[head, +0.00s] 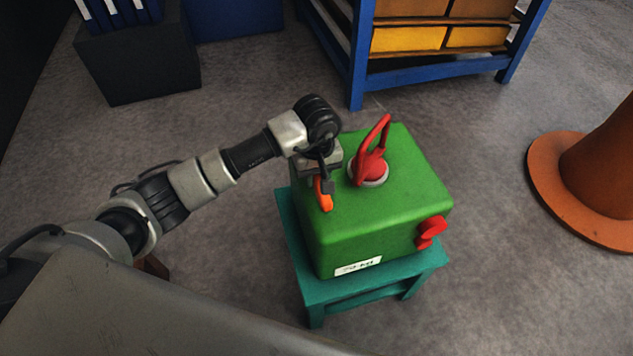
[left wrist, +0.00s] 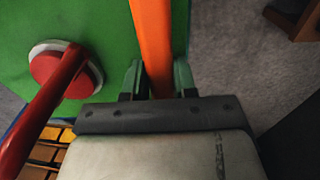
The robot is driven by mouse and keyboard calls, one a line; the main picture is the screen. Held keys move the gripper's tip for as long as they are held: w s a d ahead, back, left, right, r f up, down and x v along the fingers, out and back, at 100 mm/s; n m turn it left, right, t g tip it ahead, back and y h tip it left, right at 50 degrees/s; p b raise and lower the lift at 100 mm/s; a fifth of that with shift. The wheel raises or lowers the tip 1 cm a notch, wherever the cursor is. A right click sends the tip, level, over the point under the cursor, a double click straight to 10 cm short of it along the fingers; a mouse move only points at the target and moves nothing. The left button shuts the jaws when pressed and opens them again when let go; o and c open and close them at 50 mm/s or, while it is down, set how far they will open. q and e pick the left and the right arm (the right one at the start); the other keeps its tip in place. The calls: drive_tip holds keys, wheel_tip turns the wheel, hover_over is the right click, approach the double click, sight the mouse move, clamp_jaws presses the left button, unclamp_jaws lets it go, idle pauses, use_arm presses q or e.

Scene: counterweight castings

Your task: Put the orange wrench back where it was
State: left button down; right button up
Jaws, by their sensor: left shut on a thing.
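The orange wrench (head: 323,197) is at the left part of the top of a green casting (head: 405,180). My left gripper (head: 325,183) is shut on the wrench. In the left wrist view the wrench (left wrist: 153,40) runs up between the two fingers of the gripper (left wrist: 158,80), with the green top of the casting behind it. I cannot tell whether the wrench touches the casting. Part of the wrench is hidden by my gripper. My right gripper is not in view.
A red handle (head: 372,150) stands up from the casting close to my gripper. A red knob (head: 431,232) sticks out of its side. The casting rests on a teal stool (head: 330,291). A blue shelf (head: 357,60) stands behind, an orange flanged post (head: 560,190) at right.

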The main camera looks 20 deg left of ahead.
use_arm(q)
drive_tip(key=shift+f, duration=1.4)
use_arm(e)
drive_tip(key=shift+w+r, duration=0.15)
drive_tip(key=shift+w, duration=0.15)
use_arm(q)
drive_tip(key=shift+f, duration=0.1)
drive_tip(key=c, duration=1.2)
unclamp_jaws()
drive_tip(key=o, duration=0.3)
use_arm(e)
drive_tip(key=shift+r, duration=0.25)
